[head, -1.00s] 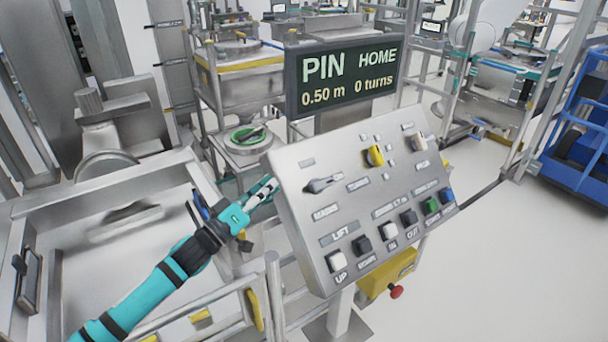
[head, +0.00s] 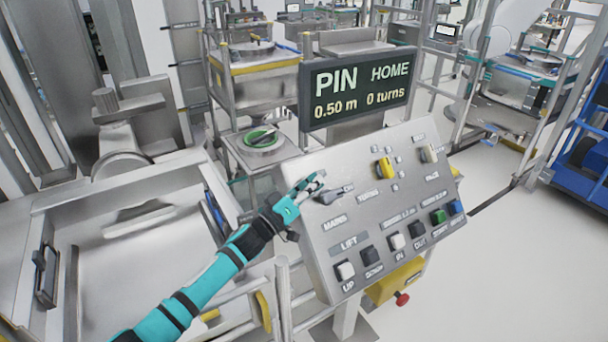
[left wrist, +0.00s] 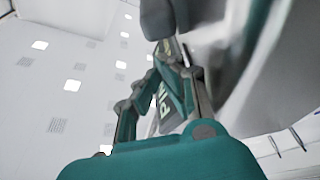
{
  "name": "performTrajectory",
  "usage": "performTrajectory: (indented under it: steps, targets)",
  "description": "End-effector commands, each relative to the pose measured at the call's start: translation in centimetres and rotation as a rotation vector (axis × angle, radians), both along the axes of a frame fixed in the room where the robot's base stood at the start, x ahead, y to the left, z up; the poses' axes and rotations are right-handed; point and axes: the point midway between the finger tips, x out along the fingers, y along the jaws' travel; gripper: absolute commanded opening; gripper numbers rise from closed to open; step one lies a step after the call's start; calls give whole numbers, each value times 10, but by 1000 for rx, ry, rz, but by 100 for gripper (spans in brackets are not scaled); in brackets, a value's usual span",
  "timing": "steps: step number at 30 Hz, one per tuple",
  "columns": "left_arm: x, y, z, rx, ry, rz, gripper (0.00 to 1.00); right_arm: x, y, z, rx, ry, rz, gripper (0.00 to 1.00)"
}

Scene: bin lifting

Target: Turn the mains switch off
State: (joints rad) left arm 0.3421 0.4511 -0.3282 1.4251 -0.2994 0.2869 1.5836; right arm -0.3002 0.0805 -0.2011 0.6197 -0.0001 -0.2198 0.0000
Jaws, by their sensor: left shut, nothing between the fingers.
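The mains switch (head: 331,197) is a dark grey rotary handle at the upper left of the sloped grey control panel (head: 375,218), above the MAINS label. Its handle points to the right, toward a small label. My left gripper (head: 316,180) is shut and empty, with its fingertips over the panel's left edge, just up and left of the switch. I cannot tell whether they touch it. In the left wrist view the gripper's fingers (left wrist: 165,75) show close up, with the grey panel blurred beside them. My right gripper is not in view.
The panel also has a yellow knob (head: 384,168), a light switch (head: 429,153) and a row of push buttons. A display (head: 358,88) reads PIN HOME, 0.50 m, 0 turns. A red stop button (head: 402,299) sits below. A steel bin or tray stands left.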

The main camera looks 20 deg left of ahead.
Motion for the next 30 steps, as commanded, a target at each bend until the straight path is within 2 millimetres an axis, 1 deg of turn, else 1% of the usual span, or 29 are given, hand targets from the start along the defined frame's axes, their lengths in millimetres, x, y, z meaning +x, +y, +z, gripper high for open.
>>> performTrajectory:
  steps: [1, 6, 17, 24, 30]
  targets:
    - [-2, -2, -2, -3, 0, 1, 0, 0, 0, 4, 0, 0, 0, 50]
    - [-6, -7, -9, 1, -3, 1, 0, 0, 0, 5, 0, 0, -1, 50]
    - [-6, -7, -11, 1, -4, 1, 0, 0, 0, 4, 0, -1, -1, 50]
    - [-8, -7, -15, -22, -29, 28, 0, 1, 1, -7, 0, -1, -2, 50]
    - [-9, -7, -14, -35, -46, 46, 0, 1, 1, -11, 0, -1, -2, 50]
